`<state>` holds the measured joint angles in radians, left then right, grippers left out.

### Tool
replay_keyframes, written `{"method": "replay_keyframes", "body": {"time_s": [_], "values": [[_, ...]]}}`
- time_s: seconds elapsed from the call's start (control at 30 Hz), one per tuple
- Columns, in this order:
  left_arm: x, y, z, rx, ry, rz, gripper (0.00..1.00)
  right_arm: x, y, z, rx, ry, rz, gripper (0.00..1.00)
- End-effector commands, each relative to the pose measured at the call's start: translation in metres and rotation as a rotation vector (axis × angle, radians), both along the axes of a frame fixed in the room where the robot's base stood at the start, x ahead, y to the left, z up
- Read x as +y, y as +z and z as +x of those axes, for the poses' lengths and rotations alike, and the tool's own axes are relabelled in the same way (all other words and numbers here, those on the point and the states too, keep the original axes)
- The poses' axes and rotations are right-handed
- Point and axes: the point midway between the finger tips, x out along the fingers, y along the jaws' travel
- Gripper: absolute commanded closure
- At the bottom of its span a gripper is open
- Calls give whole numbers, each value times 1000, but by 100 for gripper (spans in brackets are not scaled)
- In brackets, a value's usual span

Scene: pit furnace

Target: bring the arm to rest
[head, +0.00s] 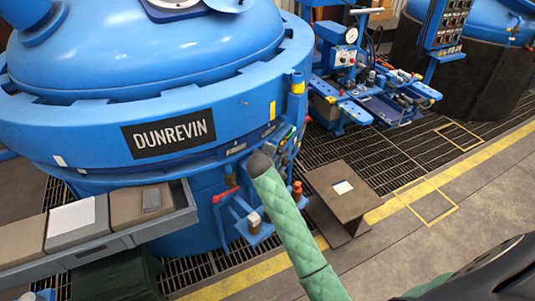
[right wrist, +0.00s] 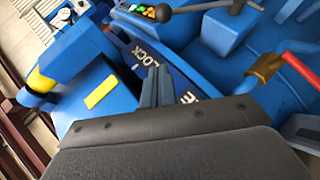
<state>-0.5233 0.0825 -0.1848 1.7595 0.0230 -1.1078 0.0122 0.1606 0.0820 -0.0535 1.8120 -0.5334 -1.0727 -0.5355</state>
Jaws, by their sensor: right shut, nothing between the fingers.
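My right arm (head: 292,232), in a green quilted sleeve, reaches in from the lower right of the head view. Its dark end is in front of the furnace's side fittings, and the fingers cannot be made out there. In the right wrist view my right gripper (right wrist: 157,88) is shut and empty. Its fingers point at a blue panel (right wrist: 190,80) with a dark label partly reading "LOCK". The fingers hide part of that label; whether they touch the panel I cannot tell. My left gripper is not in view.
The blue furnace (head: 70,115) marked "DUNREVIN" fills the left. A lever with a black knob (right wrist: 159,13) and a red handle (right wrist: 300,70) are close to the gripper. A brown stand (head: 345,202) and a grey tray shelf (head: 125,240) are below. Open floor lies at right.

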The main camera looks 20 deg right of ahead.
Motion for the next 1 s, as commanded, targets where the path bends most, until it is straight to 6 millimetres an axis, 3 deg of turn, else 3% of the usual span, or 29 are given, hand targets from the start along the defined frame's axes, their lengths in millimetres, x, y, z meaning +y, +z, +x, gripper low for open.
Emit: {"method": "replay_keyframes", "body": {"time_s": [0.47, 0.67, 0.77, 0.9, 1.0], "values": [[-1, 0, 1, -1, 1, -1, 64, 0, 0, 0, -3, -3, 5, 100], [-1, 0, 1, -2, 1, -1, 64, 2, -2, 0, -49, -52, 103, 100], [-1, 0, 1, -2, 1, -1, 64, 10, -10, 1, -79, -83, 238, 100], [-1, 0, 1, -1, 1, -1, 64, 39, -29, 3, -95, -112, 470, 100], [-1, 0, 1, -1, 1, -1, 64, 62, -60, -11, -57, -127, 596, 100]]}}
